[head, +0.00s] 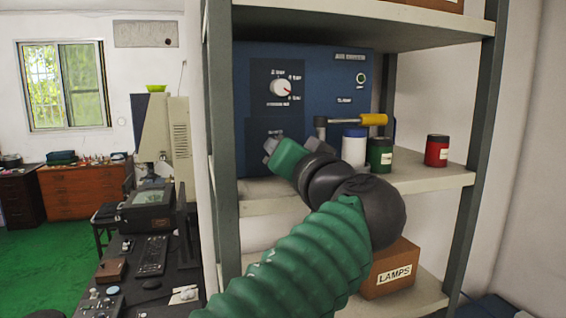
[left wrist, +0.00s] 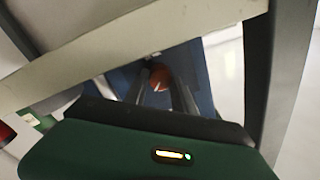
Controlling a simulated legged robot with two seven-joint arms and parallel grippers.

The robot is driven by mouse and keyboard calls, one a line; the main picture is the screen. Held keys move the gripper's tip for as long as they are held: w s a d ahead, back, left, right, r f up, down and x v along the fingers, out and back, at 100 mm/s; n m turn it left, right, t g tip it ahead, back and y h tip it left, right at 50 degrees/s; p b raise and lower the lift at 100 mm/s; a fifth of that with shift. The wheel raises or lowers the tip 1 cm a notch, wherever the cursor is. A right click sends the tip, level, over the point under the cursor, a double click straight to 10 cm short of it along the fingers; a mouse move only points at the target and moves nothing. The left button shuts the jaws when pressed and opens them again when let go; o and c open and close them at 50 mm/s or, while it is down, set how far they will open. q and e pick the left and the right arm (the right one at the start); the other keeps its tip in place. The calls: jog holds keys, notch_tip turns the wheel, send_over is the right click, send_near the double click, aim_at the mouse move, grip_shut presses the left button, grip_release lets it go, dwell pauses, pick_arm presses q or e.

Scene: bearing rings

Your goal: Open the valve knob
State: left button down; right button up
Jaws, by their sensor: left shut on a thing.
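A blue panel (head: 330,75) stands on the shelf, with a white dial (head: 281,88) on its upper left. My left gripper (head: 270,147) reaches the lower left of the panel, its green body hiding what is there in the head view. In the left wrist view a round red knob (left wrist: 160,76) sits between the two fingers of my left gripper (left wrist: 158,88), against the blue panel; the fingers are shut on it. How far it is turned cannot be told. My right gripper is in neither view.
A yellow-handled lever (head: 373,119), a white jar (head: 354,147), a green jar (head: 380,156) and a red jar (head: 437,150) stand right of my gripper. Shelf posts (head: 222,130) flank the panel. A lamps box (head: 392,272) is below.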

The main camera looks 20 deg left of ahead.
pick_arm(q)
jog(key=m, duration=0.4)
jog(key=shift+m+b, duration=0.35)
jog(key=shift+m, duration=0.05)
jog(key=m, duration=0.4)
jog(key=shift+h, duration=0.3)
jog(key=shift+d+f+m, duration=0.1)
jog(key=shift+m, duration=0.3)
jog(key=c, duration=1.3)
grip_release()
jog(key=shift+c, duration=0.2)
jog(key=o, duration=0.3)
jog(key=shift+w+d, duration=0.1)
jog(key=shift+w, duration=0.05)
jog(key=shift+d, duration=0.1)
